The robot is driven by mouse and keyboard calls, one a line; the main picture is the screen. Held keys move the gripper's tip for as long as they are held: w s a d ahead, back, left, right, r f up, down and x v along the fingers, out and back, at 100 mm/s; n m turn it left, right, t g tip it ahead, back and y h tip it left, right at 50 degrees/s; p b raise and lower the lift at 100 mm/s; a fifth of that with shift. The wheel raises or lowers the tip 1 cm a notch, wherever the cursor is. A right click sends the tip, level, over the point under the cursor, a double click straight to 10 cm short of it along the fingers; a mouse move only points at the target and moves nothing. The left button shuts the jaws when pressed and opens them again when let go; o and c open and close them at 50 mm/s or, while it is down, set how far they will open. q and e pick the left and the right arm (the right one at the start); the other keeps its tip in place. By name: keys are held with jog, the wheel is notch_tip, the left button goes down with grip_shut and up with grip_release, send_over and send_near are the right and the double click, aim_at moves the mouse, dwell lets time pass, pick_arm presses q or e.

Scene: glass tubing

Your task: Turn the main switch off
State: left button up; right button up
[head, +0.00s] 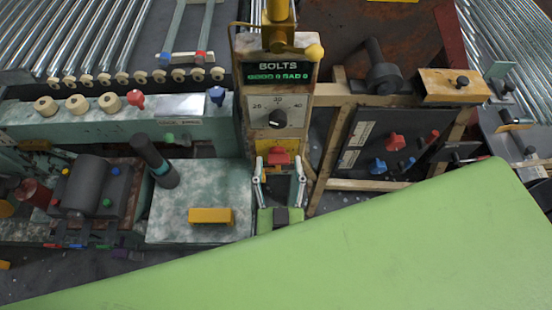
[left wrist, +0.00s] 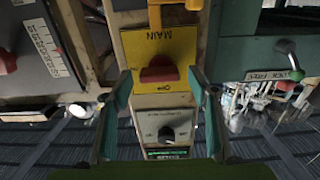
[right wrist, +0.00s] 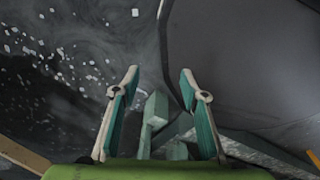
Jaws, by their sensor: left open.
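The main switch is a red handle (left wrist: 160,74) on a yellow plate (left wrist: 158,46) that reads MAIN, upside down in the left wrist view. In the head view the red handle (head: 279,157) sits low on the central column, below the dial. My left gripper (head: 279,165) is open, its two fingers on either side of the handle with gaps visible. I cannot tell whether a finger touches it. My right gripper (right wrist: 159,72) is open and empty in the right wrist view, away from the switch.
Above the switch are a dial (head: 278,118) and a BOLTS display (head: 277,72). A dark panel (head: 385,143) with red and blue knobs stands to the right. A pale green bench with a yellow block (head: 211,216) and a dark tilted cylinder (head: 155,160) lies to the left.

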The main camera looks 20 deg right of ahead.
pick_arm(q)
jog(key=shift+s+r, duration=0.1)
jog(key=shift+s, duration=0.05)
jog(key=c, duration=1.1)
pick_arm(e)
jog(key=shift+s+a, duration=0.15)
jog(key=shift+s, duration=0.3)
jog(key=shift+w+a, duration=0.1)
